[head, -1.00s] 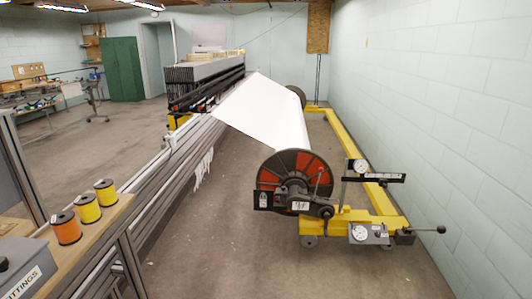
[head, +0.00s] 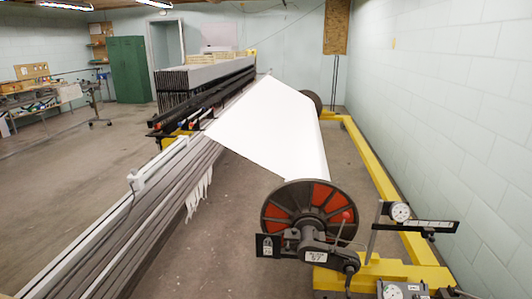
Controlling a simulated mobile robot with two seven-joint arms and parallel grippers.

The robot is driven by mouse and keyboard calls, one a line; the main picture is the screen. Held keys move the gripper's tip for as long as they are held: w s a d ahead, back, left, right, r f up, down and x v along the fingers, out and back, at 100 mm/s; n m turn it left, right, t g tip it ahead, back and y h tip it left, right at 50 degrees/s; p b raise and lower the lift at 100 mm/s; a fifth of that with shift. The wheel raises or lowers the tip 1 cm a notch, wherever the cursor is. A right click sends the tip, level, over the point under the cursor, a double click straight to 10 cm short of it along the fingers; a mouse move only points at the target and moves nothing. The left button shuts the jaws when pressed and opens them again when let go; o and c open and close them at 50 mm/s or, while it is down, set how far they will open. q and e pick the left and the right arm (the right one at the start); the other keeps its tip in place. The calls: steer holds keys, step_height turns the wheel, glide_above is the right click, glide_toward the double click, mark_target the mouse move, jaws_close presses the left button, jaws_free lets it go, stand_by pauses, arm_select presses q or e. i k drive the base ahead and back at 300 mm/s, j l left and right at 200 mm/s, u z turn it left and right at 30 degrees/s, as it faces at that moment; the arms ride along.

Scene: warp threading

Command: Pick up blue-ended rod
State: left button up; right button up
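No blue-ended rod can be made out in the head view. Neither of my grippers shows in it. A large warp beam with a dark, red-panelled flange (head: 309,212) stands at the right of centre. A broad white sheet (head: 275,125) stretches from the beam up to the left, towards the machine.
A long grey rail frame (head: 150,215) runs along the left of the beam, with white threads (head: 199,192) hanging from it. A yellow floor frame (head: 375,175) with dial gauges (head: 400,212) lies at the right, near the block wall. Open floor (head: 60,185) is at the left.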

mark_target(180, 124)
steer(key=i+j, duration=0.1)
steer(key=i, duration=0.65)
steer(key=i+j, duration=0.1)
steer(key=i, duration=0.65)
